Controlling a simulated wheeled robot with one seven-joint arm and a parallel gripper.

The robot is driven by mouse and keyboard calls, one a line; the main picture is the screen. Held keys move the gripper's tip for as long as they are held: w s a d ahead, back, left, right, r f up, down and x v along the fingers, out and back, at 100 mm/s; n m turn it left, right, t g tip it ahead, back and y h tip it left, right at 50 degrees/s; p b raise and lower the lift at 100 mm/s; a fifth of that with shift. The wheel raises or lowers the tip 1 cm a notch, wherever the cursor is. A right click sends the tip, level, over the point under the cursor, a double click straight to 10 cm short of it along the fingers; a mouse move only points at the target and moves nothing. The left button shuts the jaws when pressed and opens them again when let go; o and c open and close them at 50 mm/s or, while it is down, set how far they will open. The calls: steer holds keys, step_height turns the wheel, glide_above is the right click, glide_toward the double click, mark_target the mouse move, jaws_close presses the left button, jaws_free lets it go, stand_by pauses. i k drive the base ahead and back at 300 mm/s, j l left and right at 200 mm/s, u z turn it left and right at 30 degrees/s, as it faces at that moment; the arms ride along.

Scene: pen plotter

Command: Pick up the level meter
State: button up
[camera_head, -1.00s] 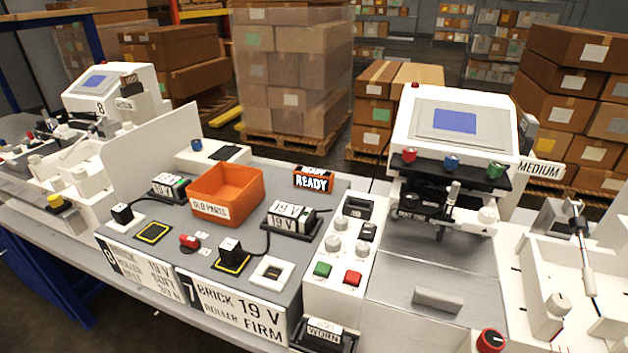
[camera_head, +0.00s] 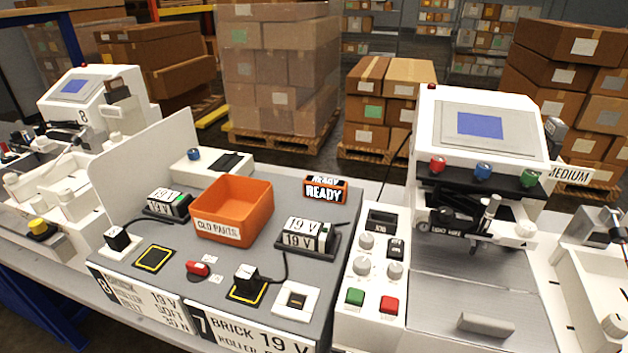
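My gripper is not in view. I cannot tell for certain which thing is the level meter; nothing in view bears that name. A white unit with a blue knob and a dark slot (camera_head: 218,161) sits at the back of the grey bench panel (camera_head: 222,263). Two small black-and-white boxes marked 19 V stand on dark bases, one at the left (camera_head: 168,203) and one right of centre (camera_head: 306,237). Black plug-like blocks stand at the left (camera_head: 118,238) and at the front (camera_head: 247,279).
An orange bin marked OLD PARTS (camera_head: 232,210) stands mid-panel, with a READY sign (camera_head: 325,188) behind it to the right. A white machine with a blue screen (camera_head: 482,130) stands at the right, a similar one (camera_head: 88,100) at the far left. An upright white divider (camera_head: 148,165) edges the panel.

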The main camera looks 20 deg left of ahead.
mark_target(321, 188)
steer(key=j+z, duration=0.4)
steer(key=j, duration=2.4)
